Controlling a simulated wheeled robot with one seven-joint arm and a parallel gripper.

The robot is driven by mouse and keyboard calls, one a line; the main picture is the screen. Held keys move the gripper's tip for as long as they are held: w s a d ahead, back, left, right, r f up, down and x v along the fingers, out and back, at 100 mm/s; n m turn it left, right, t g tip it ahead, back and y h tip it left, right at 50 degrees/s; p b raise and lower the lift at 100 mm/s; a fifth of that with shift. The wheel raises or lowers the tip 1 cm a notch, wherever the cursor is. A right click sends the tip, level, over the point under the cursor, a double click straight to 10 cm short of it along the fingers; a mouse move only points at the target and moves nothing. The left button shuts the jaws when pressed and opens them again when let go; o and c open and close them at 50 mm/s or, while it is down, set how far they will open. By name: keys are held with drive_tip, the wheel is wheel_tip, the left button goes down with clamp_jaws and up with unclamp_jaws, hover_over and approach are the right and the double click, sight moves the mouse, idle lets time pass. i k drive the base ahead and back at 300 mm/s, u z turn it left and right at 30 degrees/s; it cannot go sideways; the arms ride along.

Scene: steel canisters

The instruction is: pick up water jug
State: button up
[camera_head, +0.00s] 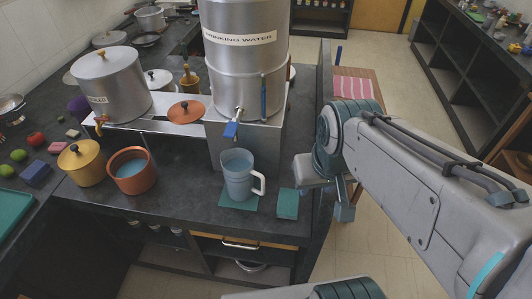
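The water jug (237,177) is a grey-blue pitcher with a white handle on its right side. It stands upright on a teal mat (238,203) on the dark counter, below the blue-handled tap of a large steel canister labelled "drinking water" (243,75). Its open top shows a bluish inside; I cannot tell how full it is. My gripper (342,208) hangs past the counter's right edge, to the right of the jug and apart from it. Its fingers are small and partly hidden by my arm, so I cannot tell their opening.
A second teal mat (288,204) lies bare right of the jug. An orange pot (131,170) and a yellow pot (82,163) stand to the left. A smaller steel canister (112,87) sits on a raised shelf. A raised dark panel (324,99) borders the counter's right side.

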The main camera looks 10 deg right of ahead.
sight(238, 165)
drive_tip(key=z, duration=1)
drive_tip(key=k, duration=0.45)
